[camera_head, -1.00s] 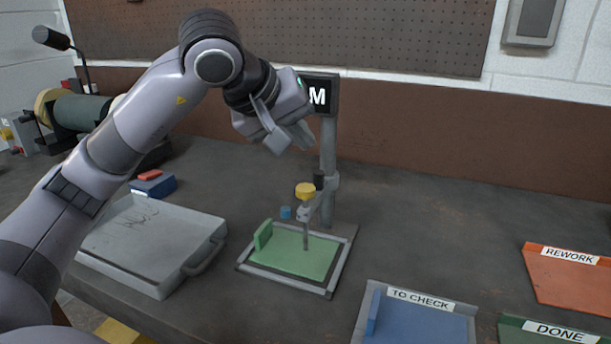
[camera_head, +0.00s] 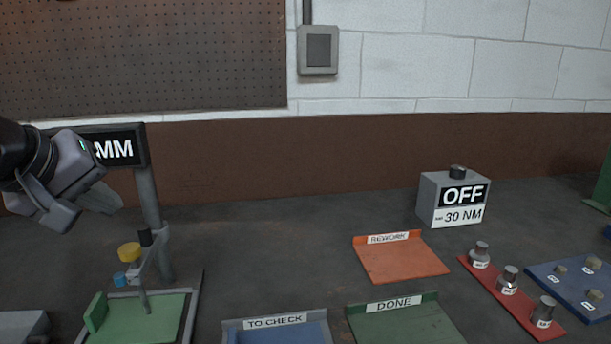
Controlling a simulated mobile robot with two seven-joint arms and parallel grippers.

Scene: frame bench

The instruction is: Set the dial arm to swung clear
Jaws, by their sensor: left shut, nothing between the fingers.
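The dial arm (camera_head: 147,262) is a small grey arm on the upright grey post (camera_head: 152,215) at the left. It carries a yellow round knob (camera_head: 129,252) and a blue cap (camera_head: 120,279). A thin stem reaches down from it over the green plate (camera_head: 140,322). A display marked MM (camera_head: 112,149) tops the post. My left gripper (camera_head: 90,207) is shut and empty, in front of the display and above the dial arm, apart from it. My right gripper is not in view.
Trays marked TO CHECK (camera_head: 275,326), DONE (camera_head: 402,318) and REWORK (camera_head: 400,258) lie right of the stand. A grey box marked OFF (camera_head: 453,198) stands farther right, near a red strip (camera_head: 512,298) with metal pieces and a blue board (camera_head: 572,284). The bench middle is clear.

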